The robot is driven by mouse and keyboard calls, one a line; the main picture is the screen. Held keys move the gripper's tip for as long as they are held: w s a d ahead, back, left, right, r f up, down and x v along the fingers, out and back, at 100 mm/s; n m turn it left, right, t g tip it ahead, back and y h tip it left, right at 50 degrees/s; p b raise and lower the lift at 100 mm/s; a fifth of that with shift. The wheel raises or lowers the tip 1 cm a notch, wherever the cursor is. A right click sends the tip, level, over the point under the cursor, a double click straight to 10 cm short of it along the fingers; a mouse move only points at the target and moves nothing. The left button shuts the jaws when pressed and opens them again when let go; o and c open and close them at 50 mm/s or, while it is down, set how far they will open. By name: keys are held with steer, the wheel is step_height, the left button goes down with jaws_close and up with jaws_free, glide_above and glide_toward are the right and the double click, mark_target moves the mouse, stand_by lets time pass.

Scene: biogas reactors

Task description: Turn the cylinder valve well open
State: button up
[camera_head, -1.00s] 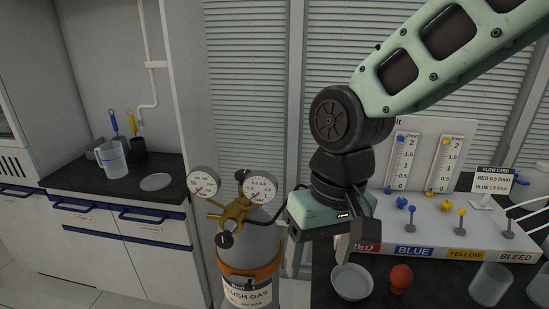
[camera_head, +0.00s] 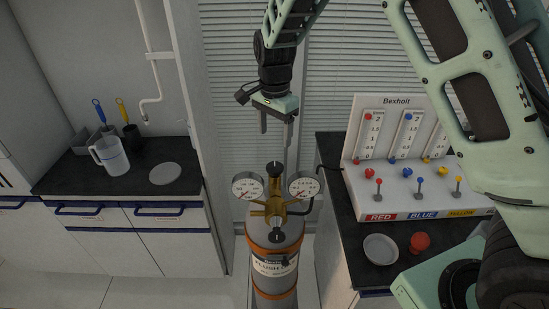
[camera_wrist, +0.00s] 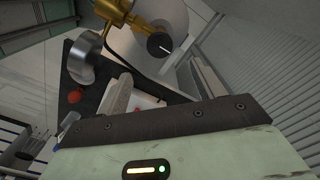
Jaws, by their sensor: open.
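The grey gas cylinder (camera_head: 262,236) stands upright with orange bands and a flush gas label. A brass regulator (camera_head: 274,206) with two round gauges sits on top. One black knob (camera_head: 274,169) stands at its top and another (camera_head: 276,237) at its lower front; I cannot tell for certain which is the cylinder valve. My gripper (camera_head: 275,140) is open and empty, fingers pointing down, above the upper knob in the picture and apart from it.
A bench (camera_head: 330,190) at right carries the flow panel (camera_head: 398,180), a dish (camera_head: 381,249) and a red knob-like object (camera_head: 419,242). At left a counter holds a jug (camera_head: 110,155) and a plate (camera_head: 165,173). Blinds (camera_head: 225,110) hang behind; open floor lies left of the cylinder.

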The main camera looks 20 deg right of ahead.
mark_target(275, 166)
step_height(275, 166, down, 11)
steer(key=p, duration=0.2)
steer(key=shift+r+p, duration=0.15)
steer(key=shift+p, duration=0.2)
steer(key=c, duration=1)
